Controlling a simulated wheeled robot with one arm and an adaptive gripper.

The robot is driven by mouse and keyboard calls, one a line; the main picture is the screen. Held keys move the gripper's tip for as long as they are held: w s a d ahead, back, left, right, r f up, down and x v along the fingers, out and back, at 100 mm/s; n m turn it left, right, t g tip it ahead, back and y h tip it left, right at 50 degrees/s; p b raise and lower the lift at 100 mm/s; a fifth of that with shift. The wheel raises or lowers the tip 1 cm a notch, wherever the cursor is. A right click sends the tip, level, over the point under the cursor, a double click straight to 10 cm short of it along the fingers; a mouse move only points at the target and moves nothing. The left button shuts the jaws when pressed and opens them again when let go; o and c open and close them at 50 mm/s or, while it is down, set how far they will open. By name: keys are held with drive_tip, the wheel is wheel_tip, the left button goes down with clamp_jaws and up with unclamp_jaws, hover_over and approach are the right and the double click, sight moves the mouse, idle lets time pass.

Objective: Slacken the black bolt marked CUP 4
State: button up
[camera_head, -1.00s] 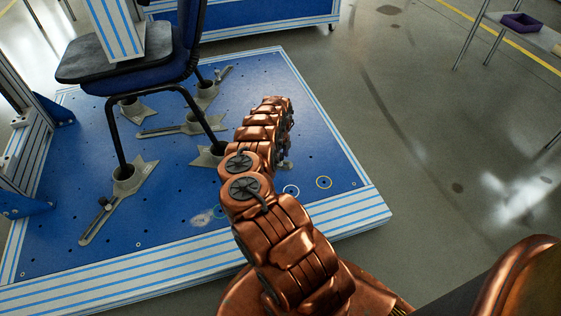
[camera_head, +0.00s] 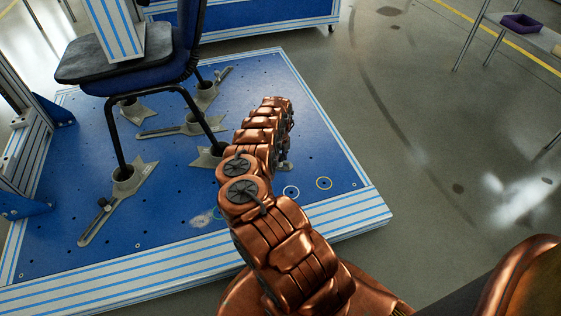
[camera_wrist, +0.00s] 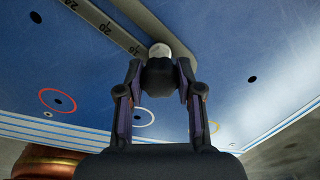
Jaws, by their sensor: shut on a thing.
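In the wrist view my gripper (camera_wrist: 160,72) is shut on a black bolt head (camera_wrist: 160,82), with one finger on each side. A pale rounded tip shows just past the bolt. No CUP 4 label is readable, so I cannot confirm its mark. The bolt is beside a grey metal strip with scale numbers (camera_wrist: 108,26) and another plain grey bar (camera_wrist: 160,24). A grey cup (camera_head: 206,158) at the near right chair leg is partly hidden behind the arm.
The blue chair (camera_head: 120,62) stands with its legs in grey cups on a blue platform (camera_head: 80,228) with striped edges. A left cup (camera_head: 127,184) has its own slotted strip and black bolt. Floor to the right is open, up to a table with a purple tray (camera_head: 520,23).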

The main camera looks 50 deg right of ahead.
drive_tip(key=n, duration=0.3)
clamp_jaws()
drive_tip(key=shift+n+p, duration=0.3)
drive_tip(key=shift+n, duration=0.2)
drive_tip(key=n, duration=0.3)
drive_tip(key=shift+n, duration=0.3)
drive_tip(key=shift+n, duration=0.3)
drive_tip(key=n, duration=0.3)
drive_tip(key=shift+n+p, duration=0.4)
